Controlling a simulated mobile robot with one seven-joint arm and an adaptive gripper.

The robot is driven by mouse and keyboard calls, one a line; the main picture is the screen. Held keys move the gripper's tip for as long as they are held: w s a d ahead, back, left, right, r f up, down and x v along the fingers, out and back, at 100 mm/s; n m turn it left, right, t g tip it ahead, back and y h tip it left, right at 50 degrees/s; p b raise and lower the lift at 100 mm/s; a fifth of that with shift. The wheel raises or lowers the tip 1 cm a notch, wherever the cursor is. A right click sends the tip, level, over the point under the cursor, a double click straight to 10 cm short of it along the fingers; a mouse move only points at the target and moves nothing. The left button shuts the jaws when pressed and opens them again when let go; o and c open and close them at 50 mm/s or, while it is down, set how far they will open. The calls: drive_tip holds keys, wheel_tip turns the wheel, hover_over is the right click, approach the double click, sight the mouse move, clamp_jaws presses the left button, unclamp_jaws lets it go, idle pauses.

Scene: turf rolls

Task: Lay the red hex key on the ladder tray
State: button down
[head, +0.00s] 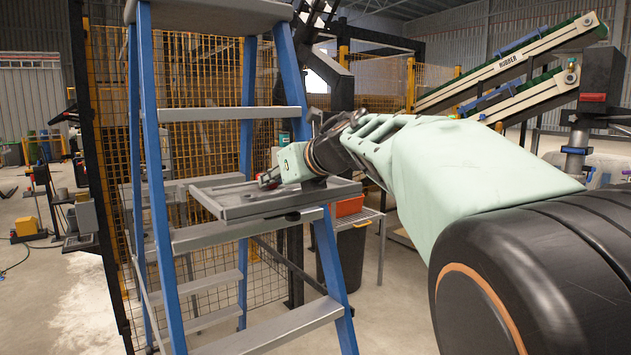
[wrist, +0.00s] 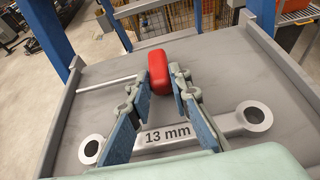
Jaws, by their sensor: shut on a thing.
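The red hex key (wrist: 157,68) has a thick red handle and a thin silver shaft pointing left in the wrist view. My gripper (wrist: 163,86) is shut on the red handle, one finger on each side. The grey ladder tray (wrist: 95,112) fills most of the wrist view beneath it. I cannot tell whether the key touches the tray or is just above it.
A grey wrench marked 13 mm (wrist: 250,119) lies on the tray, below and partly behind my fingers. Raised rims edge the tray. The blue ladder (head: 148,150) has a step above the tray. An orange box (head: 349,206) stands to the right.

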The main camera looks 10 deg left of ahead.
drive_tip(key=shift+f, duration=0.1)
drive_tip(key=c, duration=1.8)
unclamp_jaws()
drive_tip(key=shift+o, duration=0.2)
drive_tip(key=shift+d+r, duration=0.1)
drive_tip(key=shift+r, duration=0.1)
drive_tip(key=p+v, duration=0.1)
drive_tip(key=v, duration=1.1)
drive_tip(key=shift+p, duration=0.3)
